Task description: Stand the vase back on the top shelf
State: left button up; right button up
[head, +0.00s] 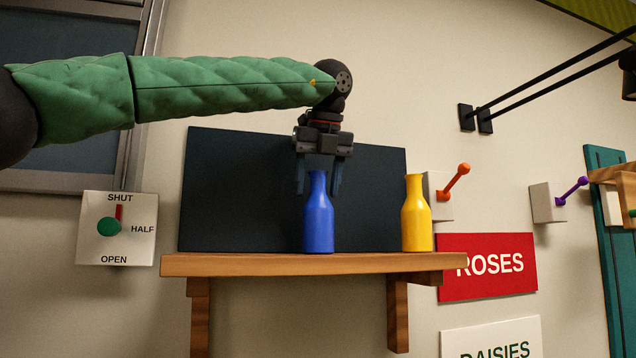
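A blue vase (318,220) stands upright on the wooden shelf (300,264), a little right of its middle. My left gripper (318,180) points down over it, with one finger on each side of its neck. The fingers are spread wider than the neck, and a gap shows on both sides, so the gripper looks open. A yellow vase (416,220) stands upright on the same shelf, near its right end. My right gripper is not in view.
A dark panel (240,190) stands behind the shelf, and the shelf's left half is bare. A SHUT/HALF/OPEN dial plate (90,240) is at left. Orange (457,180) and purple (572,190) levers and a red ROSES sign (500,285) are at right.

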pick_arm(q)
jog(key=shift+r, duration=0.1)
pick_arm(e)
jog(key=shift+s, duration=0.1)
pick_arm(q)
jog(key=shift+r, duration=0.1)
jog(key=shift+s+d+r, duration=0.1)
jog(key=shift+s+r, duration=0.05)
jog(key=shift+r, duration=0.15)
jog(key=b+v, duration=0.1)
jog(key=v, duration=0.2)
jog(key=a+b+v, duration=0.1)
jog(key=v, duration=0.7)
jog(key=shift+d+b, duration=0.4)
jog(key=shift+d, duration=0.1)
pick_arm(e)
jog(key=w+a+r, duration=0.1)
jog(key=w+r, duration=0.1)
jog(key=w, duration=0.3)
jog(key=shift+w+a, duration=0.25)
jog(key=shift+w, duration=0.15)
pick_arm(q)
jog(key=shift+r, duration=0.1)
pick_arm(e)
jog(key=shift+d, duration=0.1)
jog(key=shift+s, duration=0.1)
